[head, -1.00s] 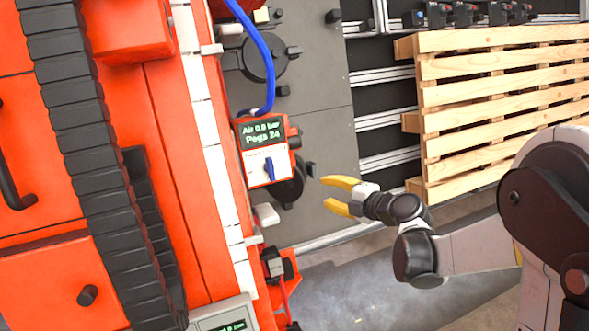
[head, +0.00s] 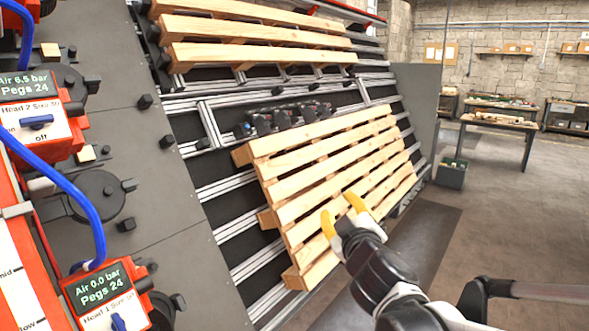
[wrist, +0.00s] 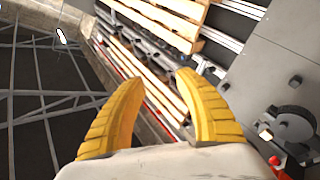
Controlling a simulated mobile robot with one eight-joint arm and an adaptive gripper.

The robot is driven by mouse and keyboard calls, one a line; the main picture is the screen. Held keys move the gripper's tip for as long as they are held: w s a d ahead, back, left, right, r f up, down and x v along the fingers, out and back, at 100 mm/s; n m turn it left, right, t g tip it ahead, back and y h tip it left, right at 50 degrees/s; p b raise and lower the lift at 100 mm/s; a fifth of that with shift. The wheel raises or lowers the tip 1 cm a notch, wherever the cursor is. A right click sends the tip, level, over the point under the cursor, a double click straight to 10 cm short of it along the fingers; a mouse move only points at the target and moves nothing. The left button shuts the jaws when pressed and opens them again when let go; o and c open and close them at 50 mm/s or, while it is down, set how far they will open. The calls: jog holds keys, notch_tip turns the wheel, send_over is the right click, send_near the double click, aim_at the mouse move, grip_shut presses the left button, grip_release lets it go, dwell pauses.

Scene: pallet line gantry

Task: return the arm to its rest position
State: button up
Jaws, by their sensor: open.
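My gripper (head: 343,217) shows in the head view in front of the lower wooden pallet, its two yellow fingers spread apart with nothing between them. My arm reaches up to it from the bottom right of that view. In the wrist view my gripper (wrist: 160,105) is also open and empty, with the pallets and rails beyond the fingers. I cannot tell the exact gap between the fingers and the lower pallet (head: 330,165).
An upper pallet (head: 255,40) sits on the sloped rack. At the left, orange control boxes with displays (head: 100,290) and a blue hose (head: 75,200) stand by a grey panel (head: 170,200). Open floor (head: 500,220) lies at the right, with a workbench (head: 500,125) and a bin (head: 452,172) farther back.

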jog(key=s+d+f+m+g+h, duration=0.4)
jog(key=s+d+f+m+g, duration=0.3)
jog(key=s+d, duration=0.5)
jog(key=s+a+f+m+g+y, duration=0.2)
jog(key=s+f+g, duration=0.1)
jog(key=s+f, duration=0.6)
jog(key=s, duration=0.4)
jog(key=shift+s+a+m, duration=0.3)
jog(key=shift+s+a, duration=0.05)
jog(key=shift+a, duration=0.05)
